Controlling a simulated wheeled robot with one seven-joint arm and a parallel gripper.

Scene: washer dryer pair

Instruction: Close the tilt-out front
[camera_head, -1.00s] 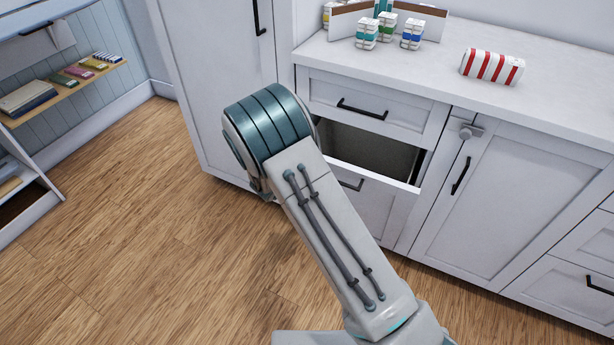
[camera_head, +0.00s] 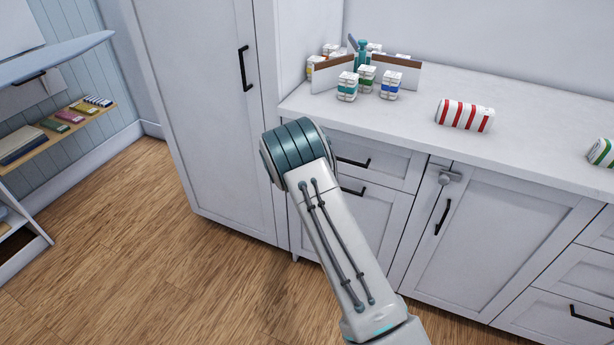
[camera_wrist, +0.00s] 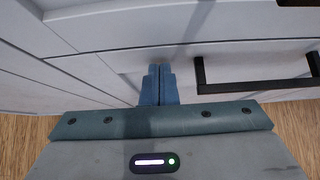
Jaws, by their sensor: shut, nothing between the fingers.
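The tilt-out front (camera_head: 368,223) is the white panel with a black bar handle (camera_head: 352,191), below a drawer front (camera_head: 383,163). It looks flush with the cabinet face, and no opening shows above it. In the wrist view the same panel (camera_wrist: 215,60) fills the area before my gripper, with its black handle (camera_wrist: 258,85) to the right. My gripper (camera_wrist: 159,72) is shut and empty, its blue fingertips together at or very near the panel; I cannot tell whether they touch. My arm hides part of the panel in the head view, and my gripper is hidden there.
A door with a latch (camera_head: 450,177) stands right of the panel, and a tall cabinet (camera_head: 215,110) stands left. The counter (camera_head: 420,100) holds small boxes, a divider and a red-striped pack (camera_head: 464,115). The wood floor (camera_head: 150,240) is clear at left.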

